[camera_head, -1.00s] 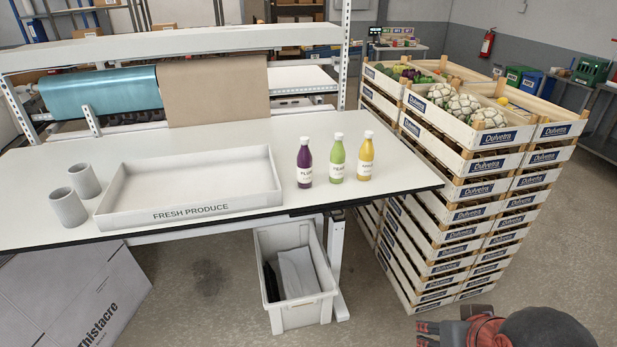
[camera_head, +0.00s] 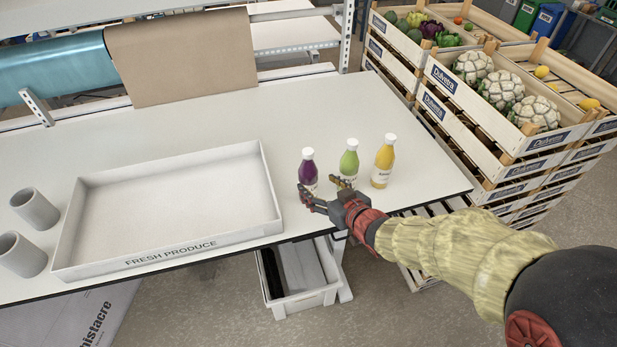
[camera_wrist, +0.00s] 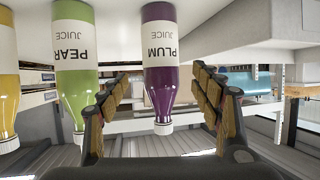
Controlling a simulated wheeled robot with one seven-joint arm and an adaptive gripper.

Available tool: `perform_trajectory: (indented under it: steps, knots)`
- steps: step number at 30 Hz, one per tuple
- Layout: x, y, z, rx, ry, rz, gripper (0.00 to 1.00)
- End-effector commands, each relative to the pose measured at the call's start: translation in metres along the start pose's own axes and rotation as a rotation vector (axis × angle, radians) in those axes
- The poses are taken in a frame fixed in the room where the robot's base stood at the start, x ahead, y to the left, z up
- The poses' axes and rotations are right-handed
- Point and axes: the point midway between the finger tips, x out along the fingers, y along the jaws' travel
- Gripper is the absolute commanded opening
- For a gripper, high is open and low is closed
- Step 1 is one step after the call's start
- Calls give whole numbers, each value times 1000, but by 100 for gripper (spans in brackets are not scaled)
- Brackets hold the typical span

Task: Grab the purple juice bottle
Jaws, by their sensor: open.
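The purple plum juice bottle (camera_head: 308,170) stands upright on the white table, leftmost of three bottles. In the wrist view, which is upside down, the purple bottle (camera_wrist: 160,65) shows its "PLUM JUICE" label and white cap between my open fingers. My gripper (camera_head: 322,190) is in front of the bottles at the table's front edge, open and empty. It also shows in the wrist view (camera_wrist: 160,100). In the head view its fingers hide the lower part of the purple bottle. I cannot tell how much distance is left between fingers and bottle.
A green pear bottle (camera_head: 349,160) stands close to the right of the purple one, with a yellow bottle (camera_head: 383,162) beyond it. A white "FRESH PRODUCE" tray (camera_head: 170,250) lies to the left. Stacked crates (camera_head: 500,150) stand at the right. The table behind the bottles is clear.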

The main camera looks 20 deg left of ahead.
Motion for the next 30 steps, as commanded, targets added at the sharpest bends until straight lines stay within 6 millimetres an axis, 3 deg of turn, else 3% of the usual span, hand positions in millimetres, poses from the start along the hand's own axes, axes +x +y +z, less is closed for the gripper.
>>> perform_trajectory:
  steps: [15, 25, 30]
  knots:
    - [63, -1, 0, 0, -2, 3, 64]
    - [68, -1, -2, 0, -1, 4, 64]
    - [68, -1, -2, 0, -1, 4, 55]
